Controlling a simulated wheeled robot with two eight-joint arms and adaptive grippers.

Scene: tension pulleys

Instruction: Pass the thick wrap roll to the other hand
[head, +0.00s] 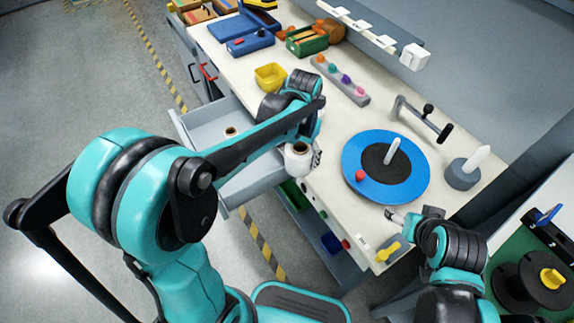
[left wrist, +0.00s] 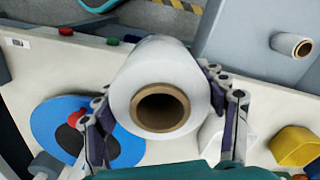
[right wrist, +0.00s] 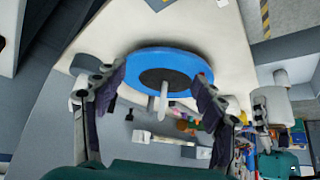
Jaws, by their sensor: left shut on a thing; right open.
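The thick wrap roll (head: 298,160) is white with a brown cardboard core. In the left wrist view it fills the middle (left wrist: 160,95), with its open core end facing the camera. My left gripper (left wrist: 165,100) is shut on it, one finger on each side, and holds it near the table's front edge beside the open drawer. It also shows at the right of the right wrist view (right wrist: 270,108). My right gripper (right wrist: 160,105) is open and empty, near the table's front right beside the blue turntable (head: 350,175). A thinner roll (left wrist: 292,45) lies in the drawer.
The blue turntable carries an upright white peg (head: 391,151) and a red knob. A yellow bin (head: 270,76) stands farther left. The open drawer (head: 215,121) juts out in front.

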